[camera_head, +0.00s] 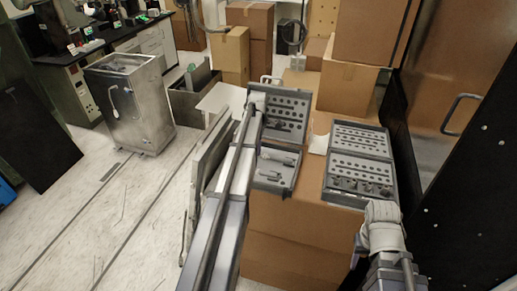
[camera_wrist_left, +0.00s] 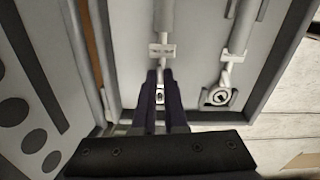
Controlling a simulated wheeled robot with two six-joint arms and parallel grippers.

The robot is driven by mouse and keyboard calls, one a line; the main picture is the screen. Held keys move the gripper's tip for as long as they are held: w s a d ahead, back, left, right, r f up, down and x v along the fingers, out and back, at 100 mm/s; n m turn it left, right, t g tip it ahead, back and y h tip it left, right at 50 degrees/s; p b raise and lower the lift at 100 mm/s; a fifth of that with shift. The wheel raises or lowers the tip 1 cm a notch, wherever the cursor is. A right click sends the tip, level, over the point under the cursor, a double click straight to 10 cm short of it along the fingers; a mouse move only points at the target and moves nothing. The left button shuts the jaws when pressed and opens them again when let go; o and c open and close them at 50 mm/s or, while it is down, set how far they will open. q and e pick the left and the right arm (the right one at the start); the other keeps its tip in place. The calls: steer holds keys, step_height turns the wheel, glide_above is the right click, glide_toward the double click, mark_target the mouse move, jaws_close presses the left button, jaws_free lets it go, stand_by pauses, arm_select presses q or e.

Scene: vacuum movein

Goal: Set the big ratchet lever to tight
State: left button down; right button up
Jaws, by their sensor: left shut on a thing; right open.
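In the left wrist view, two ratchets lie side by side in the shallow grey tray (camera_wrist_left: 195,62) of an open case. The jaws of my left gripper (camera_wrist_left: 161,90) are shut on the lower end of the ratchet (camera_wrist_left: 162,48) in the middle. The other ratchet (camera_wrist_left: 219,97), with a round head, lies free to its right.
The second open case (camera_head: 362,157) lies to the right on cardboard boxes (camera_head: 290,222). A dark panel (camera_head: 445,210) with bolts bounds the right side. A metal cabinet (camera_head: 131,105) stands on the left; the floor (camera_head: 100,205) before it is mostly clear.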

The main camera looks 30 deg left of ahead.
arm_select(q)
steer(key=m, duration=0.7)
steer(key=shift+s, duration=0.3)
stand_by(0.4)
steer(key=c, duration=0.9)
jaws_free()
steer(key=shift+c, duration=0.2)
steer(key=shift+r, duration=0.1)
step_height(320, 180, up, 8)
steer(key=p, duration=0.8)
steer(key=shift+f, duration=0.2)
